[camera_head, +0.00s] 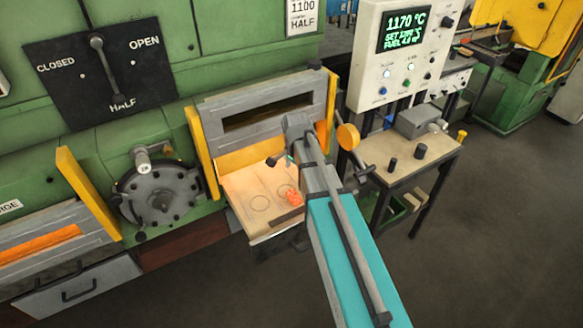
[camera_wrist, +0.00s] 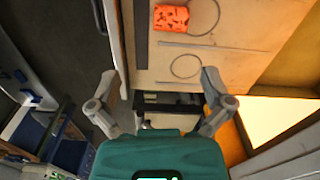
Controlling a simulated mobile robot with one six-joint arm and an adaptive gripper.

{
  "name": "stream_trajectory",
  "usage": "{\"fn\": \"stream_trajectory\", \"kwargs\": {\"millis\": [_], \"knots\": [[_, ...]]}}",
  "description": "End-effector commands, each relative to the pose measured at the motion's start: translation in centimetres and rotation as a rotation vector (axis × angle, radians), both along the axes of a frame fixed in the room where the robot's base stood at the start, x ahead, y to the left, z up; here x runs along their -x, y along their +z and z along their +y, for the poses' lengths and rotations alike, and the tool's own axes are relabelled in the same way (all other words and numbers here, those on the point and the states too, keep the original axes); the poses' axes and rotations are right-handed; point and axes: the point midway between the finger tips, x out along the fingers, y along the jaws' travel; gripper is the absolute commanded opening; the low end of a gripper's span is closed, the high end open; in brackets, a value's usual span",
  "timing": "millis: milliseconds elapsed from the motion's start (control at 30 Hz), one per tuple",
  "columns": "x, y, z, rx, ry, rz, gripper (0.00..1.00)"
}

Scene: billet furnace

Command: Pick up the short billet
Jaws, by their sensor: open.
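The short billet is a small glowing orange block (camera_head: 293,196) lying on the pale shelf (camera_head: 236,186) in front of the furnace slot, next to my arm in the head view. In the wrist view the billet (camera_wrist: 171,18) lies at the top, near circles marked on the shelf (camera_wrist: 215,65). My gripper (camera_head: 281,157) is above the shelf, its tip partly hidden by the arm in the head view. In the wrist view my gripper (camera_wrist: 158,75) has its fingers wide apart with nothing between them. The billet is beyond the fingertips, apart from them.
The furnace slot (camera_head: 268,112) is behind the shelf, with yellow posts (camera_head: 203,150) at its sides. A dark bar (camera_head: 287,216) runs along the shelf's front edge. A side table (camera_head: 425,165) with dark pegs stands right. A lever panel (camera_head: 100,70) is at upper left. Floor in front is clear.

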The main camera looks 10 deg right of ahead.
Motion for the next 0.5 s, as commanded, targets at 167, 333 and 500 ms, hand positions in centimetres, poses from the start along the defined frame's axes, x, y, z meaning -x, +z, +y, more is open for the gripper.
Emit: {"fn": "stream_trajectory", "kwargs": {"millis": [167,333,500], "knots": [[-1.55,0.13,0.05,0.0,-0.113,0.0,1.0],[-1.74,0.13,0.07,0.0,-0.142,0.0,1.0],[-1.7,0.13,0.1,0.0,-0.141,0.0,1.0]]}}
